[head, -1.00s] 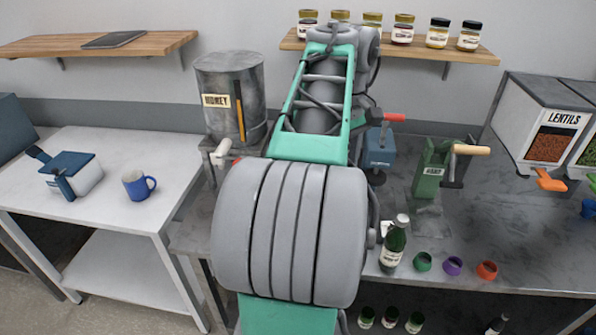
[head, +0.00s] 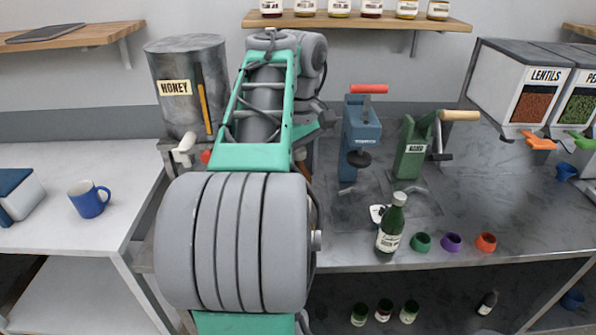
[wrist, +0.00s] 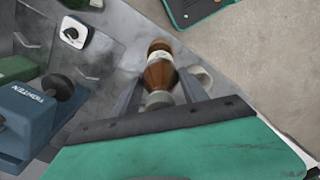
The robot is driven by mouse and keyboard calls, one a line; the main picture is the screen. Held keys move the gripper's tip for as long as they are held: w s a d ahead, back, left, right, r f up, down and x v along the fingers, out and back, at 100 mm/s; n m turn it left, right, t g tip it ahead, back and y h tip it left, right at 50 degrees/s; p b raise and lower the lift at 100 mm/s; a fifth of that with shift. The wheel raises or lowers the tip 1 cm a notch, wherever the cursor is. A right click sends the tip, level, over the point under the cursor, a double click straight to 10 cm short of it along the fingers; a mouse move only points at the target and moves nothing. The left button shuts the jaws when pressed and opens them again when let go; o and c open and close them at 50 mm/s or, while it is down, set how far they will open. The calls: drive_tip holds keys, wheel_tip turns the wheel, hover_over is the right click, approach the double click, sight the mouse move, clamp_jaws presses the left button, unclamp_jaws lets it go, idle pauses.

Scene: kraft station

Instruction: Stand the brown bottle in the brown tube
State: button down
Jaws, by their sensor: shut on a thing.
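The brown bottle (wrist: 160,72) shows in the wrist view, a brown glass body with a pale label band and a pale end towards the camera. My gripper (wrist: 160,80) is shut on it, with a finger on either side. In the head view my arm hides the gripper and most or all of the bottle. I cannot pick out a brown tube in either view.
The grey bench holds a honey tank (head: 188,90), a blue press (head: 360,135), a green press (head: 414,150), a green bottle (head: 391,230) and green, purple (head: 451,242) and orange rings. Lentil dispensers (head: 540,95) stand right. A blue mug (head: 89,198) stands on the white table.

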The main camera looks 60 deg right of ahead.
drive_tip(key=shift+f+b, duration=2.65)
drive_tip(key=shift+f, duration=0.35)
drive_tip(key=shift+s, duration=0.15)
drive_tip(key=shift+f+b, duration=1.25)
drive_tip(key=shift+f+b, duration=1.05)
unclamp_jaws()
